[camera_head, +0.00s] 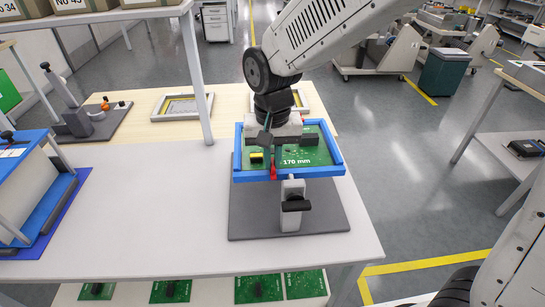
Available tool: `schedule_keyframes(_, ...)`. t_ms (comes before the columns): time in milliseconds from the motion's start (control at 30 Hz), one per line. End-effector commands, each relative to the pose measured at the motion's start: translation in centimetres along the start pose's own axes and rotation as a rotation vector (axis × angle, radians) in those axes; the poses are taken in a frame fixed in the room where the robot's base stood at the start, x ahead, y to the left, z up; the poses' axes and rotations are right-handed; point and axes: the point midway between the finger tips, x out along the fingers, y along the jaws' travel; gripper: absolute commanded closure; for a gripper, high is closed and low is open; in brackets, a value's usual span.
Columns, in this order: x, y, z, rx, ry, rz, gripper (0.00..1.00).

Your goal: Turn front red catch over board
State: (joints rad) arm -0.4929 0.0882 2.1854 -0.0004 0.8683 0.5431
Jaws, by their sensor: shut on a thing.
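The green board (312,151) lies in a blue frame (240,176) and carries a "170 mm" marking. The front red catch (273,172) is at the front edge of the frame, left of its middle. My gripper (271,157) comes down over the board from behind, with its fingertips at the red catch. It is shut on the catch, though the fingertips are small and partly hidden by the arm. I cannot tell exactly how far the catch is turned. My gripper's body hides the back middle of the board.
A pale post with a black handle (296,206) stands in front of the frame on a dark grey base plate (247,222). A shelf post (197,75) rises behind left. A blue rack (20,185) stands at left. The white tabletop (150,220) is clear between.

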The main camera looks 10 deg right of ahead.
Motion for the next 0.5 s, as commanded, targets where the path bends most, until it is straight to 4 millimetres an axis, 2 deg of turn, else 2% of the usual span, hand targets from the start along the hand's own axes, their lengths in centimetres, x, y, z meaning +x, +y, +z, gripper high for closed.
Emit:
schedule_keyframes(200, -0.08, -0.08, -0.01, 0.001, 0.001, -0.002, 1.00)
schedule_keyframes(300, -0.07, -0.08, -0.01, 0.000, 0.001, -0.002, 0.70)
schedule_keyframes(500, -0.03, -0.04, -0.01, 0.000, 0.000, -0.001, 0.70)
